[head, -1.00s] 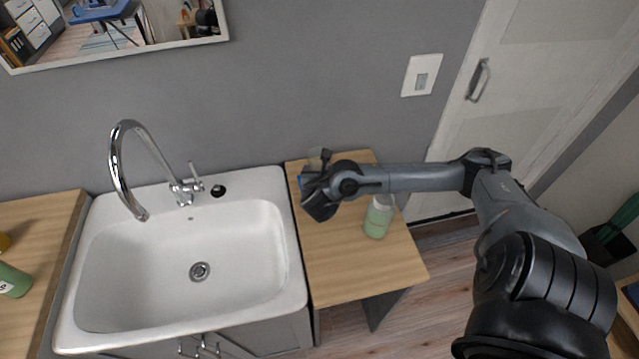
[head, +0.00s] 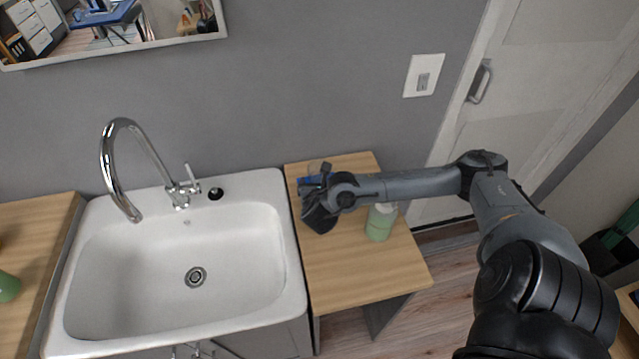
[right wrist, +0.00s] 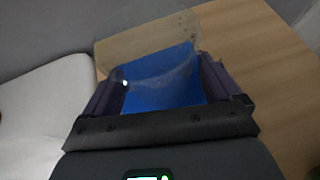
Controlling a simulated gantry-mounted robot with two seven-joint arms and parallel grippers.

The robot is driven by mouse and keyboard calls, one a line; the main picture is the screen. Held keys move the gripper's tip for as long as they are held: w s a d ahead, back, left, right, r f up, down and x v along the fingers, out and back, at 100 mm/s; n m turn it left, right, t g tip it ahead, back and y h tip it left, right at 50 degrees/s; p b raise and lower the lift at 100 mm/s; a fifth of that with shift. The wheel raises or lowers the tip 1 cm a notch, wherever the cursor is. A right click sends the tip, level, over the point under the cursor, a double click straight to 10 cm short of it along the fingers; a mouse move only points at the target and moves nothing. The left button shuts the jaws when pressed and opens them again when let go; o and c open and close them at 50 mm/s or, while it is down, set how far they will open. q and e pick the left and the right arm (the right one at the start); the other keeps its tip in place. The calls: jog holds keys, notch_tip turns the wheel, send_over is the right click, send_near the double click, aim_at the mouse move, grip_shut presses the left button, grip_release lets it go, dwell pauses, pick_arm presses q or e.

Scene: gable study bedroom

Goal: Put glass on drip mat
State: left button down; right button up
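The clear glass (head: 318,168) is in my right gripper, at the back of the small wooden table right of the sink. In the right wrist view the see-through glass (right wrist: 145,45) sits between the two dark fingers. My right gripper (head: 314,184) appears shut on its sides. The blue drip mat (head: 306,181) is partly hidden by the gripper; it shows through and below the glass in the right wrist view (right wrist: 165,92). I cannot tell whether the glass base touches the mat. My left gripper is not in view.
A green bottle with a pale top (head: 380,222) stands on the wooden table (head: 350,270), under my right forearm. The white sink (head: 150,270) with its tall tap (head: 108,165) is to the left. The table's front part is clear.

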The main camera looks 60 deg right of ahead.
jog(key=shift+r, duration=0.1)
jog(key=shift+r, duration=0.25)
jog(key=p+v, duration=0.3)
jog(key=v, duration=0.7)
jog(key=shift+s+a, duration=0.1)
jog(key=shift+a, duration=0.1)
jog(key=shift+s+a+r, duration=0.35)
jog(key=shift+a, duration=0.2)
